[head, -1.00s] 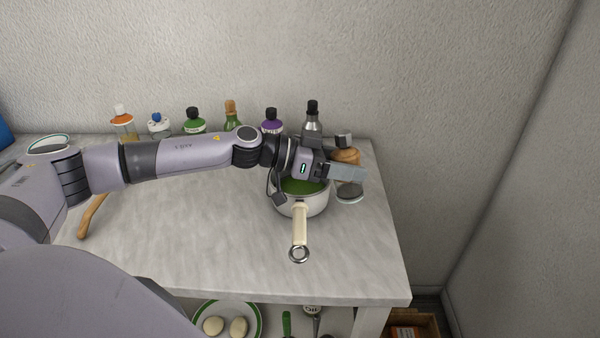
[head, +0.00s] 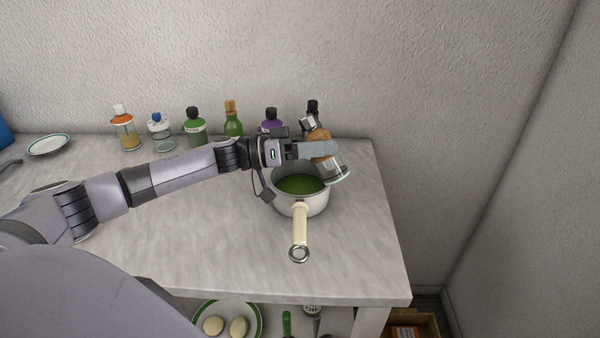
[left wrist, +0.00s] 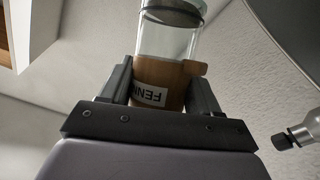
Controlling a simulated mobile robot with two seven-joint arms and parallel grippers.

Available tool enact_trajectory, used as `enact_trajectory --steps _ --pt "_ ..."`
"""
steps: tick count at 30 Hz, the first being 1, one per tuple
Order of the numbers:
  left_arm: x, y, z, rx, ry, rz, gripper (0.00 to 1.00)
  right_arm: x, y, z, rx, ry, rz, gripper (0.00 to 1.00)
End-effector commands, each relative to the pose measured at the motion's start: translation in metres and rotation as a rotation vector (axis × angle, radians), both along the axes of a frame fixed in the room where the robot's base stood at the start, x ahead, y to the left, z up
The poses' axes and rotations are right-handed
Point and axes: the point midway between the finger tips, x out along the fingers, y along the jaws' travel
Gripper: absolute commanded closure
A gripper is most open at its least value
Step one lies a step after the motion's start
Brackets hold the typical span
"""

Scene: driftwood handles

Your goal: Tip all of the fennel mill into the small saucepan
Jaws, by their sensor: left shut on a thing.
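The fennel mill (head: 337,170) has a brown body and a clear glass end with a grey rim. It is tilted above the right side of the small saucepan, glass end lower and to the right. My left gripper (head: 319,141) is shut on its brown body. The left wrist view shows the mill (left wrist: 160,82) between the fingers (left wrist: 160,90), with part of its "FENN" label. The small saucepan (head: 300,207) is white with a cream handle toward me and green contents inside. I cannot tell whether anything is falling from the mill. My right gripper is not in view.
Several bottles stand along the back wall, among them a green one (head: 233,122) and a purple-labelled one (head: 271,120). A white plate (head: 48,145) lies at the far left. The counter (head: 200,240) is clear in front and left of the saucepan.

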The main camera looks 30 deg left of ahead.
Motion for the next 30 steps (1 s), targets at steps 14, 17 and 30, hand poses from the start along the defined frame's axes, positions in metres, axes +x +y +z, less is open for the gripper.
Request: enact_trajectory --steps 14,17,30 --pt "0.001 0.009 0.002 -0.122 0.009 0.001 0.74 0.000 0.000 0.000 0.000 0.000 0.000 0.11" --pt "0.001 0.011 0.002 -0.147 0.011 0.000 0.74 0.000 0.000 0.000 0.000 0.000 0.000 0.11" --pt "0.001 0.016 0.001 -0.257 0.021 -0.001 0.74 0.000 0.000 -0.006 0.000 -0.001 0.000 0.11"
